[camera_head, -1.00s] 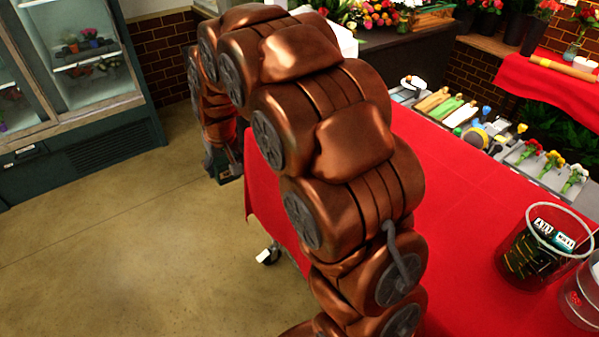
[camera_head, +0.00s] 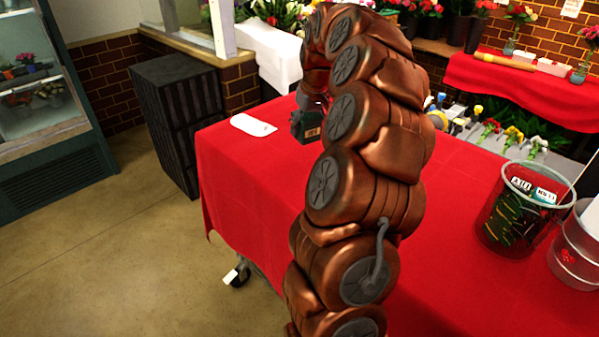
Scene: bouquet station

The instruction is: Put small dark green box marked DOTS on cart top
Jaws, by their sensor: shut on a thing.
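The small dark green box (camera_head: 309,126) is at the end of my arm, at the back left of the red-covered cart top (camera_head: 262,185). My gripper (camera_head: 299,113) is shut on it, mostly hidden behind my copper arm. The box looks upright and appears over the red cloth. I cannot tell whether its bottom touches the cloth. Its marking is too small to read.
A white flat oval thing (camera_head: 253,125) lies left of the box. Clear buckets (camera_head: 521,215) stand at the right. Several tools and flowers (camera_head: 510,137) lie along the back. A black cabinet (camera_head: 180,115) stands behind left. The cart's left front is bare.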

